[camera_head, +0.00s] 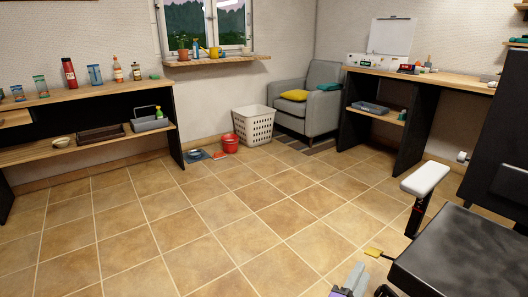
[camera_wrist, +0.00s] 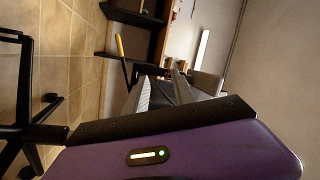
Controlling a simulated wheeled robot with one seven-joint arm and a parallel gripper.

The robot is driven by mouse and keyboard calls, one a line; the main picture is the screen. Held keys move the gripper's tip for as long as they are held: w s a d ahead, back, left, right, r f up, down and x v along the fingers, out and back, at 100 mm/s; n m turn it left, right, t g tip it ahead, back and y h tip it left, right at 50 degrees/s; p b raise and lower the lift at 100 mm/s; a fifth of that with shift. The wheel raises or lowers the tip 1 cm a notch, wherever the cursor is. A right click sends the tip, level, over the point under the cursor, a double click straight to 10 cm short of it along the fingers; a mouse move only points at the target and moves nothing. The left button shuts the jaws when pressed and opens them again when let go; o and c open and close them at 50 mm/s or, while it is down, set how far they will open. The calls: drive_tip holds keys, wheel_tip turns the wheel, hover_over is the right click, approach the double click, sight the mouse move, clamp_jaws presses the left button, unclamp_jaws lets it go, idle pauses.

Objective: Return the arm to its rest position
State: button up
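My gripper (camera_head: 350,281) shows at the bottom edge of the head view as a small purple and grey shape, left of a black office chair (camera_head: 465,255). Only part of it is inside that picture. In the wrist view, its purple body fills the bottom and its grey fingers (camera_wrist: 165,92) point up the picture. The fingers look apart, and I see nothing held between them. The rest of the arm is out of sight.
The chair has a white-topped armrest (camera_head: 425,179) and a yellow-tipped lever (camera_head: 375,252), close to my gripper. A wooden desk (camera_head: 430,77) stands behind it. A grey armchair (camera_head: 310,105) and laundry basket (camera_head: 253,126) stand at the back. The tiled floor (camera_head: 240,220) at centre is clear.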

drive_tip(key=s+r+n+t+y, duration=0.65)
drive_tip(key=s+n, duration=0.25)
drive_tip(key=n, duration=0.3)
drive_tip(key=s+a+r+n+g+y, duration=0.1)
drive_tip(key=s+a+n+g+y, duration=0.15)
drive_tip(key=s, duration=1.05)
drive_tip(key=s+a+r+n+g+y, duration=0.2)
drive_tip(key=s+n+g, duration=0.1)
drive_tip(key=s, duration=1)
drive_tip(key=s+a+r+n+g+y, duration=0.1)
drive_tip(key=s+a+n+g+y, duration=0.15)
drive_tip(key=s, duration=1.05)
wheel_tip(320, 180, up, 31)
drive_tip(key=h+p, duration=0.1)
drive_tip(key=p, duration=3)
drive_tip(key=shift+t, duration=0.25)
